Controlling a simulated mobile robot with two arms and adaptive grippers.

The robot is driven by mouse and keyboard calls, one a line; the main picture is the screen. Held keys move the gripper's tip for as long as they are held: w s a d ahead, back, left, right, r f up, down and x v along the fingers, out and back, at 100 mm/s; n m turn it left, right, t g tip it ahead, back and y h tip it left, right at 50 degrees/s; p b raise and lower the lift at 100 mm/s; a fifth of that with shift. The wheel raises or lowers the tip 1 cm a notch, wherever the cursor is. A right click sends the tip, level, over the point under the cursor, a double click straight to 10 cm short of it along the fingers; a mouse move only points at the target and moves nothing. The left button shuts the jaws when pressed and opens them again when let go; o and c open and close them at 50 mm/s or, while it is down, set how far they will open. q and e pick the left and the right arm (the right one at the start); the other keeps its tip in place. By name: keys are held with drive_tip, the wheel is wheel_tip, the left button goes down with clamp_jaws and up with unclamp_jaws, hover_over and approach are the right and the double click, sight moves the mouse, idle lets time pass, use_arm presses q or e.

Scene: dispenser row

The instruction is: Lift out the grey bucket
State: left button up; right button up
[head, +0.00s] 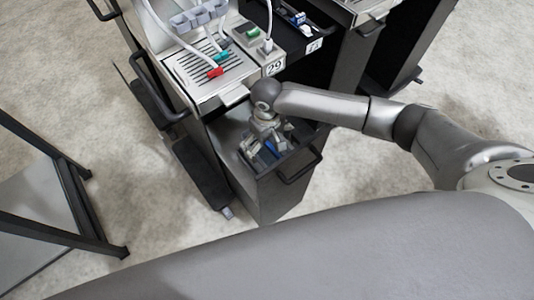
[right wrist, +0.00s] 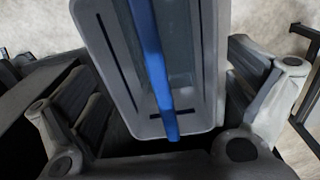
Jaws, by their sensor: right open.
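The grey bucket (right wrist: 207,70) fills the middle of the right wrist view, seen from above, with its open top towards the camera. A blue bar, seemingly its handle (right wrist: 153,65), runs lengthwise across the opening. My right gripper (right wrist: 165,100) is open, with one finger on each side of the bucket and nothing visibly clamped. In the head view my right gripper (head: 262,147) points down into the pulled-out bin under the dispenser numbered 29. It hides most of the bucket there; a bit of blue (head: 271,148) shows. My left gripper is not in view.
The pulled-out bin (head: 268,195) has a black bar handle (head: 300,166) at its front. Above it is a drip grille (head: 208,70) with red and teal nozzles. Another dispenser stands at the upper right. A dark frame (head: 70,205) stands at the left; pale floor lies between.

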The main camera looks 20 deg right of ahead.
drive_tip(key=c, duration=1.8)
drive_tip(key=shift+w, duration=0.1)
drive_tip(key=shift+c, duration=1.1)
drive_tip(key=shift+r, duration=0.1)
drive_tip(key=shift+r, duration=0.8)
wheel_tip(320, 180, up, 6)
drive_tip(key=shift+f, duration=0.2)
drive_tip(key=w+d+b, duration=0.1)
drive_tip(key=w+d, duration=0.2)
drive_tip(key=d, duration=0.5)
drive_tip(key=w+d+b, duration=0.2)
drive_tip(key=w+d, duration=0.1)
drive_tip(key=d, duration=0.6)
drive_tip(key=shift+f, duration=0.15)
drive_tip(key=shift+w, duration=0.1)
